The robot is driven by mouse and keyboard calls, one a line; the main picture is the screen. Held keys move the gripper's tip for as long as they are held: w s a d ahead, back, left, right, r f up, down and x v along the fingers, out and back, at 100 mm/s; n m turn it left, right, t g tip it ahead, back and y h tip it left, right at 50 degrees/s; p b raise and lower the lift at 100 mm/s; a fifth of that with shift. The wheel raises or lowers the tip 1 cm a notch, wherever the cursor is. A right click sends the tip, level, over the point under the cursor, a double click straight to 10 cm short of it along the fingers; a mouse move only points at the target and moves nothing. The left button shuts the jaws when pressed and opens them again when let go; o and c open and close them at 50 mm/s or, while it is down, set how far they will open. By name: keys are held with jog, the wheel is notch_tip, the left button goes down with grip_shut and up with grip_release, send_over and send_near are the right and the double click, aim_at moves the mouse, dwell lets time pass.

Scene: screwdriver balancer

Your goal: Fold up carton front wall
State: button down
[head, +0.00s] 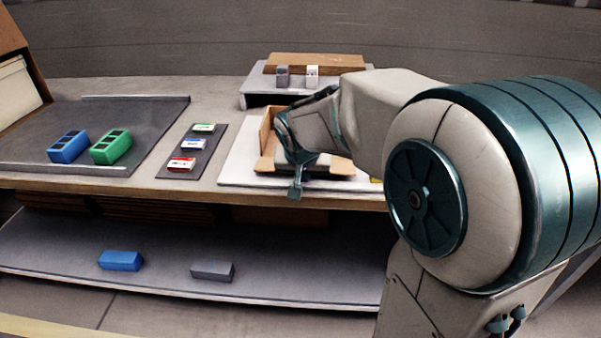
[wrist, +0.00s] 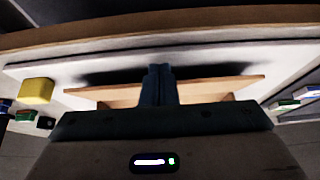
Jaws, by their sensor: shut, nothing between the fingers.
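The tan carton (head: 265,135) sits on a white board (head: 236,168) on the table, partly hidden behind my gripper and arm. Its left wall stands up. The front wall (head: 264,165) appears to lie outward and low at the table-front side. In the wrist view it shows as a tan strip (wrist: 215,90) on both sides of my fingers. My gripper (head: 296,192) points down at the carton's front, with fingers shut and empty. In the wrist view the fingertips (wrist: 158,70) reach past the strip's outer edge. I cannot tell whether they touch it.
A yellow block (wrist: 36,91) lies on the board near the carton. Red, blue and green labelled pieces lie on a dark strip (head: 170,172) to the left. Blue (head: 68,147) and green (head: 111,147) bins stand further left. A raised shelf (head: 256,82) stands behind. The wooden table edge (head: 215,192) is close in front.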

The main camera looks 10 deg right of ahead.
jog(key=shift+w+d+r+p, duration=0.1)
jog(key=shift+w+r+p, duration=0.15)
jog(key=shift+r+p, duration=0.55)
jog(key=shift+r, duration=0.15)
